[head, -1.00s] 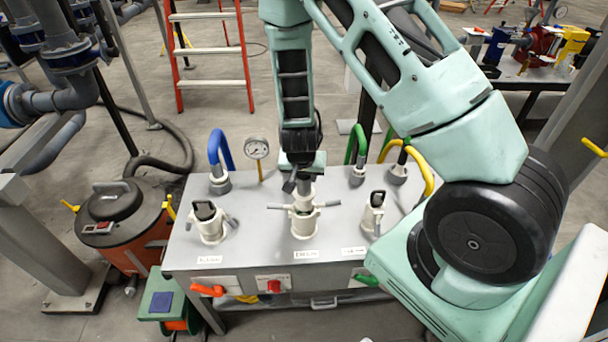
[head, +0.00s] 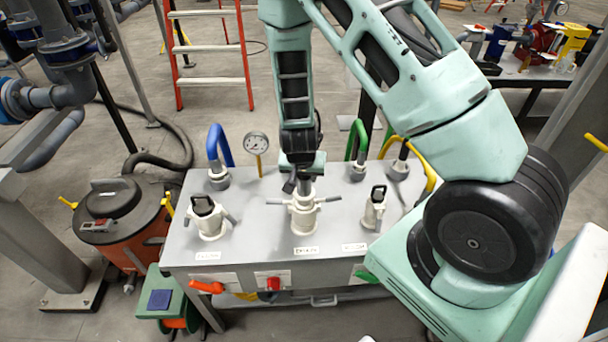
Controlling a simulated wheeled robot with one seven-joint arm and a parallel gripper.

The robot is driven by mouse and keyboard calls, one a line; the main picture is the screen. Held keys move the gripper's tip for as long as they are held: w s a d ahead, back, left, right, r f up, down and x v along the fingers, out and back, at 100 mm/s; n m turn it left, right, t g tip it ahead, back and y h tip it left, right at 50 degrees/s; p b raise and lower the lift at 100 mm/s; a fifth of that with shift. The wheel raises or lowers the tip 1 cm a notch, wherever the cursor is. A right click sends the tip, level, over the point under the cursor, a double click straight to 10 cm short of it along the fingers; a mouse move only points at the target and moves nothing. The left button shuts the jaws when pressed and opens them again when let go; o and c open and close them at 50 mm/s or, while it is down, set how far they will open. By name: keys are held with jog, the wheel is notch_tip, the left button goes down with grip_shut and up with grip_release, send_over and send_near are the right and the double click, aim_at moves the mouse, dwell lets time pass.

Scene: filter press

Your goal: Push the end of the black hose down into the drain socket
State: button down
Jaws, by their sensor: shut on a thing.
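The middle socket (head: 304,214) is a cream fitting with two side levers, on the grey table top behind a label too small to read surely; it looks like the drain socket. My gripper (head: 303,178) is directly above it, shut on a dark hose end (head: 304,187). The hose end is upright and meets the socket mouth; I cannot tell how deep it sits. The rest of the hose is hidden by my gripper and arm.
Cream sockets with black handled plugs stand left (head: 205,214) and right (head: 375,208). Behind are a blue hose (head: 219,148), a gauge (head: 256,143), a green hose (head: 357,142) and a yellow hose (head: 428,178). An orange vacuum drum (head: 125,215) stands left of the table (head: 255,235).

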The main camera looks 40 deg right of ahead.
jog(key=shift+f+b, duration=1.3)
jog(key=shift+f, duration=0.35)
jog(key=c, duration=0.8)
grip_release()
jog(key=shift+r, duration=0.15)
jog(key=p+v, duration=0.4)
jog(key=v, duration=1.3)
jog(key=shift+r, duration=0.15)
